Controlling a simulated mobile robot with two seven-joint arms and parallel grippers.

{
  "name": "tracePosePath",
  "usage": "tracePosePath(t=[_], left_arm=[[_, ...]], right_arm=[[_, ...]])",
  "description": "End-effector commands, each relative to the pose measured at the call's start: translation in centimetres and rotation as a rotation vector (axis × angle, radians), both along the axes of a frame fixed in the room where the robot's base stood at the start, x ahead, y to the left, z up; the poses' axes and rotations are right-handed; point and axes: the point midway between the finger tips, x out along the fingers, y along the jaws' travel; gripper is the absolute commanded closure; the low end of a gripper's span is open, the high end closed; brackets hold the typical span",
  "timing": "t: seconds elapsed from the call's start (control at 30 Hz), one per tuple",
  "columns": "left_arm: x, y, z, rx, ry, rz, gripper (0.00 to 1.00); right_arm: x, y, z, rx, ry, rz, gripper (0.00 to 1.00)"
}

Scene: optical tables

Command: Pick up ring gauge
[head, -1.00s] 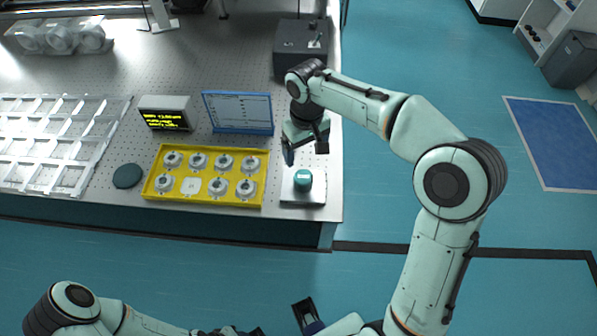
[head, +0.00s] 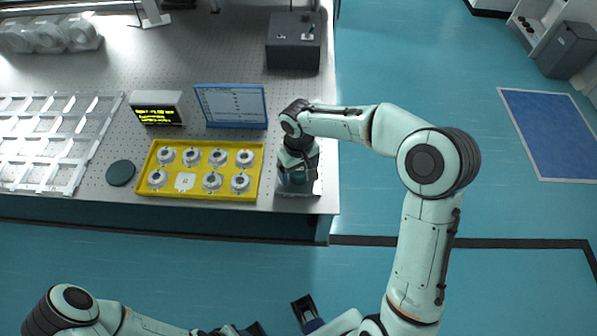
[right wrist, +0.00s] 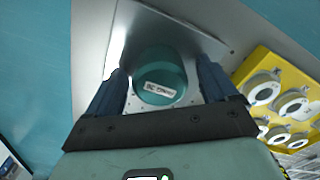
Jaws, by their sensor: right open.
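A teal round piece with a white printed label, which I take for the ring gauge (right wrist: 160,75), stands on a square metal plate (right wrist: 196,45) at the table's right front corner. My right gripper (right wrist: 162,82) is open above it, with one blue finger on each side of it in the right wrist view. I cannot tell whether the fingers touch it. In the head view my right gripper (head: 297,176) mostly hides the piece. Part of my left arm shows at the bottom edge of the head view; the state of its gripper is unclear.
A yellow tray (head: 200,196) with several white ring-like parts sits left of the plate. Behind it are a blue-framed panel (head: 231,106) and a small display (head: 158,108). A dark disc (head: 120,173) lies left of the tray. A dark box (head: 294,45) stands farther back.

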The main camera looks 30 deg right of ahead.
Motion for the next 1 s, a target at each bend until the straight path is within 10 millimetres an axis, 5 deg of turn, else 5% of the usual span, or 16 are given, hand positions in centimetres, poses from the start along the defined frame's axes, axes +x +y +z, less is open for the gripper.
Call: tracePosePath(t=[0.1,0.3,0.4,0.77,1.0], left_arm=[[0.0,0.0,0.0,0.000,0.000,0.000,0.57],[0.0,0.0,0.0,0.000,0.000,0.000,0.57],[0.0,0.0,0.0,0.000,0.000,0.000,0.57],[0.0,0.0,0.2,0.000,0.000,0.000,0.57],[0.3,0.0,0.7,0.000,-0.003,0.000,0.57]], right_arm=[[0.0,0.0,0.0,0.000,0.000,0.000,0.14],[0.0,0.0,0.1,0.000,0.000,0.001,0.76],[0.0,0.0,0.1,0.000,-0.001,0.001,0.88],[0.1,0.0,1.2,-0.001,-0.002,0.001,0.88],[0.2,0.0,5.6,-0.001,-0.008,0.001,0.88]])
